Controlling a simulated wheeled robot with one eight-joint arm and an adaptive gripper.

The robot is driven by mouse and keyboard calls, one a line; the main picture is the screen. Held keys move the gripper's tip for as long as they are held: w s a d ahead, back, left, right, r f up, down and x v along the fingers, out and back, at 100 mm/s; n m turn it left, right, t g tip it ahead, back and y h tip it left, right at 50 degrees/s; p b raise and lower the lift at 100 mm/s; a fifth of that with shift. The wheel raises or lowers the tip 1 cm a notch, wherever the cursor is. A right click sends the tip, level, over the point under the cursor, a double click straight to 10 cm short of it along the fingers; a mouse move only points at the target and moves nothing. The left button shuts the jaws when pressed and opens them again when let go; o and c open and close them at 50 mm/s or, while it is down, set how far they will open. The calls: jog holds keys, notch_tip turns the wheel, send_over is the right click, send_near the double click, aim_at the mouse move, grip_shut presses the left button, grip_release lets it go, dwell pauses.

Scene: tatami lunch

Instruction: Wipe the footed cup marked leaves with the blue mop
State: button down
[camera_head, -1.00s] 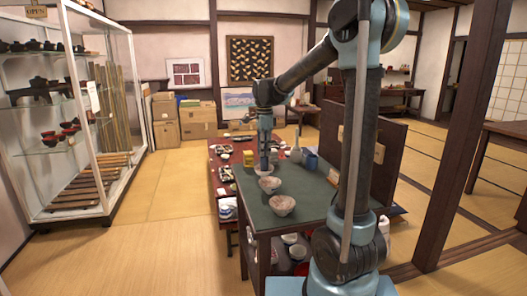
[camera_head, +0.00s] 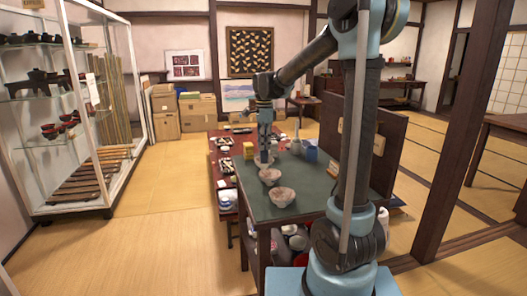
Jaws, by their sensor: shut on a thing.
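My gripper (camera_head: 265,151) points straight down over the far part of the green-topped table (camera_head: 240,203). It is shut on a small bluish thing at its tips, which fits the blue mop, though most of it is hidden. The tips are at a pale cup (camera_head: 257,161), partly covered by the gripper; I cannot tell whether they touch it. Nearer stand a second patterned cup (camera_head: 270,177) and a larger, nearest one (camera_head: 282,197). The leaf marking and the feet are too small to make out on any of them.
A blue mug (camera_head: 311,151) and a pale vessel (camera_head: 295,147) stand right of my gripper. A dark panel (camera_head: 376,160) borders the table's right side. A glass cabinet (camera_head: 128,150) stands left; the floor between is clear.

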jog(key=n, duration=0.7)
jog(key=shift+d, duration=0.15)
dwell(0.3)
jog(key=m, duration=0.7)
jog(key=shift+a, duration=0.2)
jog(key=m, duration=0.7)
jog(key=shift+a, duration=0.25)
jog(key=n, duration=0.6)
jog(key=shift+s+d+n, duration=0.15)
jog(key=shift+d+n, duration=0.05)
jog(key=shift+n, duration=0.1)
jog(key=n, duration=0.3)
jog(key=shift+s+d+n, duration=0.1)
jog(key=shift+n, duration=0.3)
jog(key=n, duration=0.3)
jog(key=shift+d+n, duration=0.1)
jog(key=shift+n, duration=0.2)
